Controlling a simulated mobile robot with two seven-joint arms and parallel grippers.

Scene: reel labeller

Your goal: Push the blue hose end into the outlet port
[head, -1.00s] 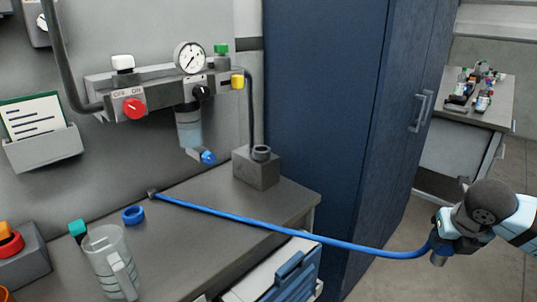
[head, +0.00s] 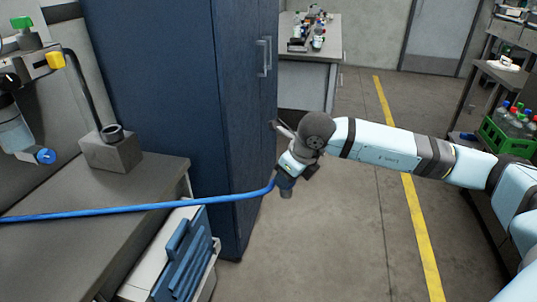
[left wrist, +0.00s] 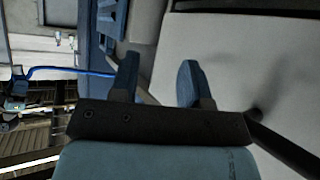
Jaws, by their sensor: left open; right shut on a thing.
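The blue hose (head: 150,208) runs from the left picture edge, over the bench, to my right gripper (head: 286,181). That gripper is shut on the hose near its end, out over the floor in front of the blue cabinet. The hose end itself is mostly hidden by the jaws. At the far left, the manifold shows a yellow fitting (head: 55,61) and a blue fitting (head: 46,156) below the filter bowl. I cannot tell which opening is the outlet port. In the left wrist view my left gripper (left wrist: 158,78) is open and empty; the hose (left wrist: 75,72) passes left of it.
A grey block (head: 112,155) with a dark ring stands on the bench (head: 60,245). The tall blue cabinet (head: 170,100) stands behind the hose. Floor at right is clear up to a shelf with a green crate (head: 507,138).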

